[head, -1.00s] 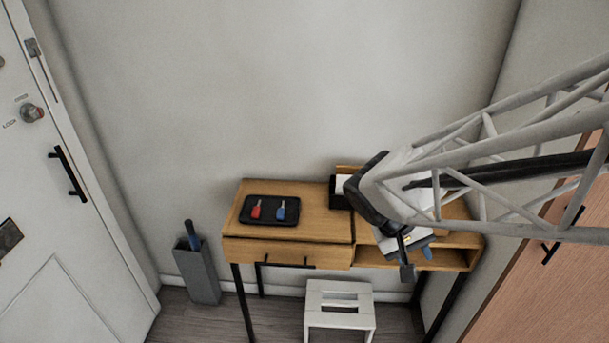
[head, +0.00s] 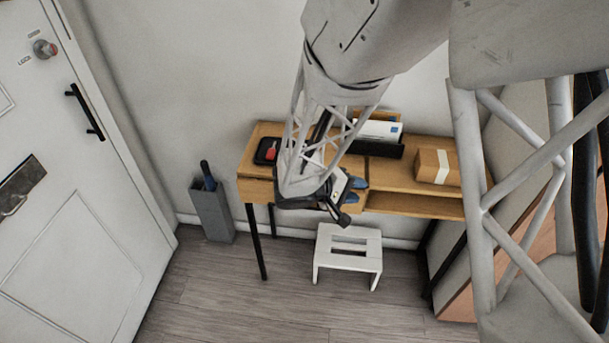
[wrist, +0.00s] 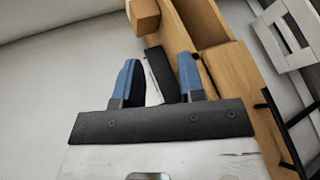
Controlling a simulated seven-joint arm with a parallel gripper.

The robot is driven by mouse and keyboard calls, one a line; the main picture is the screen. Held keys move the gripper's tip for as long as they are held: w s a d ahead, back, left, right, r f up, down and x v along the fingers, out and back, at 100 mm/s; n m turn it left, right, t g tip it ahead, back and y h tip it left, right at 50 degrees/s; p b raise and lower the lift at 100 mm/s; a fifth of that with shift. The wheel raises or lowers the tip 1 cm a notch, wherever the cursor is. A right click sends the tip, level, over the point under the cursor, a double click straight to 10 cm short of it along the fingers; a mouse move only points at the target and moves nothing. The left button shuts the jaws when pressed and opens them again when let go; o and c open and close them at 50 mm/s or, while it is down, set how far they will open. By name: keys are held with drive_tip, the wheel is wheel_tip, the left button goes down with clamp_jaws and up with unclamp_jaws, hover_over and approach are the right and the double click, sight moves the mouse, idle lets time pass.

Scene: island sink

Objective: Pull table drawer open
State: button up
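The wooden table (head: 408,177) stands against the wall in the head view. Its drawer (head: 254,188) is at the left under the top and looks shut; my arm hides much of its front. In the wrist view the drawer's long black handle (wrist: 280,130) is at the lower right, clear of the fingers. My gripper (head: 358,184) is in front of the table, near the middle of its front edge. The wrist view shows its two blue fingers (wrist: 158,82) apart with nothing held between them. The handle is hidden in the head view.
A white stool (head: 348,248) stands below the table front. A grey bin (head: 212,213) is left of the table. On top are a black tray (head: 266,151), a letter holder (head: 383,148) and a cardboard box (head: 437,167).

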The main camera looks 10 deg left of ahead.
drive_tip(key=w+a+f+n+t+y, duration=0.2)
drive_tip(key=a+f+n+t, duration=0.25)
drive_tip(key=a+f, duration=0.5)
drive_tip(key=n+t+y, duration=0.3)
drive_tip(key=t+y, duration=0.1)
approach(297, 207)
drive_tip(key=x, duration=0.2)
drive_tip(key=shift+w+f, duration=0.35)
drive_tip(key=shift+w, duration=0.1)
drive_tip(key=shift+x, duration=3.8)
drive_tip(key=shift+d+r, duration=0.1)
drive_tip(key=shift+r, duration=0.05)
clamp_jaws()
